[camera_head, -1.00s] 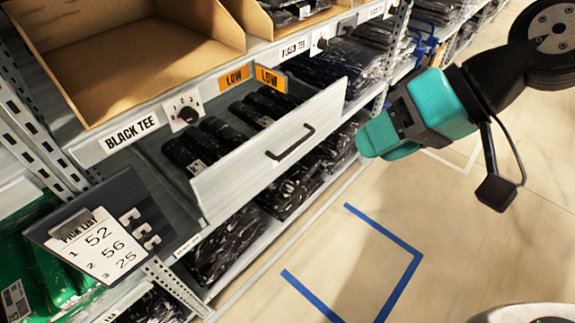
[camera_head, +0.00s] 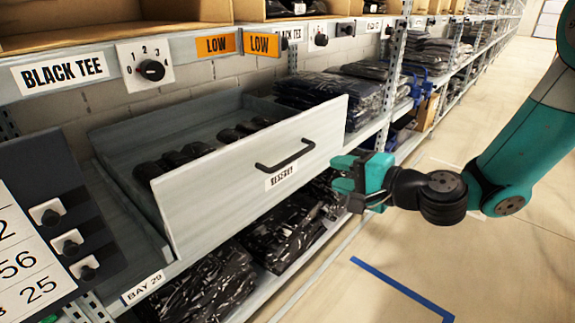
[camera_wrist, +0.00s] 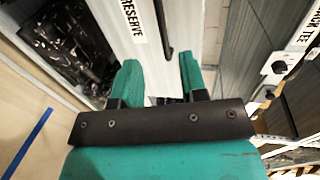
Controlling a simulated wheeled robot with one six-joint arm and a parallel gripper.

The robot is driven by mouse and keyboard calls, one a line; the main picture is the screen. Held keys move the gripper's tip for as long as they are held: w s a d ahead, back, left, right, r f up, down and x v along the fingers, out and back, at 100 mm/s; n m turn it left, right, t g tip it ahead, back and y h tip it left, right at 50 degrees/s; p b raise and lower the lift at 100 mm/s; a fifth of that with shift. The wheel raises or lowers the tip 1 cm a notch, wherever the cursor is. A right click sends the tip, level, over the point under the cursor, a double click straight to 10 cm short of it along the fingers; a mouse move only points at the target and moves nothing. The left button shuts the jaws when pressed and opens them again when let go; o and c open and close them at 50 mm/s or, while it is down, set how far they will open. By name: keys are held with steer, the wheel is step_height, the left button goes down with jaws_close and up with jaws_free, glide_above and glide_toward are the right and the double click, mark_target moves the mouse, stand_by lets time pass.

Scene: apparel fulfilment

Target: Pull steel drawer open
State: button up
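The steel drawer (camera_head: 235,170) stands out from the shelf, open at the top, with dark rolled packs (camera_head: 185,157) inside. Its front carries a black bar handle (camera_head: 285,155) above a RESERVE label (camera_head: 281,177). My gripper (camera_head: 342,172) is just right of the drawer front, with its teal fingers pointing toward the handle. In the wrist view my gripper (camera_wrist: 160,78) has its two fingers apart with nothing between them. The handle (camera_wrist: 168,45) lies ahead of the gap, apparently short of the fingers. The exact distance is hard to tell.
Wrapped dark garments (camera_head: 285,230) lie on the shelf below, and more (camera_head: 320,95) lie behind the drawer. A dark panel with switches and a pick list (camera_head: 25,260) is at the lower left. The floor (camera_head: 440,250) right of the shelf is clear.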

mark_target(290, 162)
steer(key=x, duration=1.4)
steer(key=shift+w+a, duration=0.1)
steer(key=shift+a, duration=0.1)
jaws_close()
